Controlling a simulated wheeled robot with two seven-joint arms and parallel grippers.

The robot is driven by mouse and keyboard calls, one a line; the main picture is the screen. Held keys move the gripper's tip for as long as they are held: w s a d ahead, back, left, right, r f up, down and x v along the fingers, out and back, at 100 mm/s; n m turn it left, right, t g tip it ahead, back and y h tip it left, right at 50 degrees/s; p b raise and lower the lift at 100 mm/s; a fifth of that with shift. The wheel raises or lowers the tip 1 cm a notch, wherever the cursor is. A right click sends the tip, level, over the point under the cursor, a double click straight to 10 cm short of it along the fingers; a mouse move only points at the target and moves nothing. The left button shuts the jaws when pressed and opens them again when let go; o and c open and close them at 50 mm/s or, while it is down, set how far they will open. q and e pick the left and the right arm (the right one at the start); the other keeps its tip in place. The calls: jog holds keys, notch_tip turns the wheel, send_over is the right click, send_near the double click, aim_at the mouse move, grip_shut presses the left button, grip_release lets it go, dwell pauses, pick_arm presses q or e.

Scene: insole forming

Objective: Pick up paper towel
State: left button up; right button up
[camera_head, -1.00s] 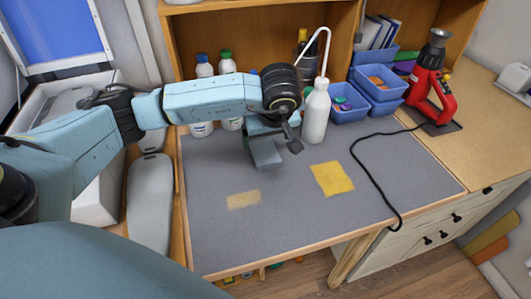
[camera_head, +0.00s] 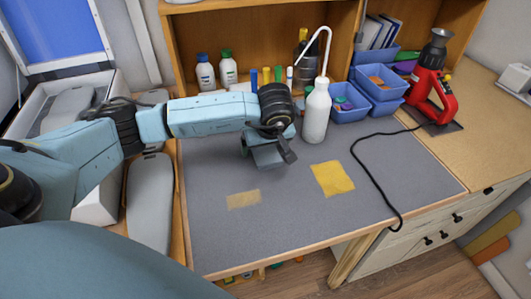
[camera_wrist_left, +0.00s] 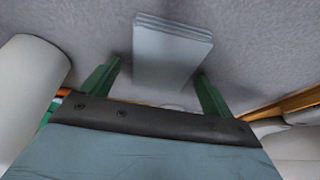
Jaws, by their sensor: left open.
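The paper towel appears as a folded blue-grey stack (camera_wrist_left: 172,52) on the grey mat in the left wrist view. In the head view the paper towel (camera_head: 268,158) shows just below my left gripper (camera_head: 266,145), partly covered by it. In the left wrist view my left gripper's green fingers (camera_wrist_left: 158,70) are spread apart, with the near end of the stack between and just beyond their tips. The gripper holds nothing. Whether the fingers touch the stack cannot be told. My right gripper is not in view.
A white squeeze bottle (camera_head: 316,112) stands close right of the left gripper. Blue bins (camera_head: 350,114) and a red tool (camera_head: 432,95) with a black cable are farther right. A yellow sheet (camera_head: 333,179) and a tan patch (camera_head: 243,200) lie on the otherwise clear front mat (camera_head: 290,225).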

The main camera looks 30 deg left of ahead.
aim_at(265, 150)
pick_arm(q)
jog(key=shift+f, duration=0.1)
jog(key=shift+c, duration=0.2)
jog(key=c, duration=1.1)
notch_tip(265, 150, up, 10)
jog(key=shift+r+p, duration=0.2)
jog(key=shift+p, duration=0.1)
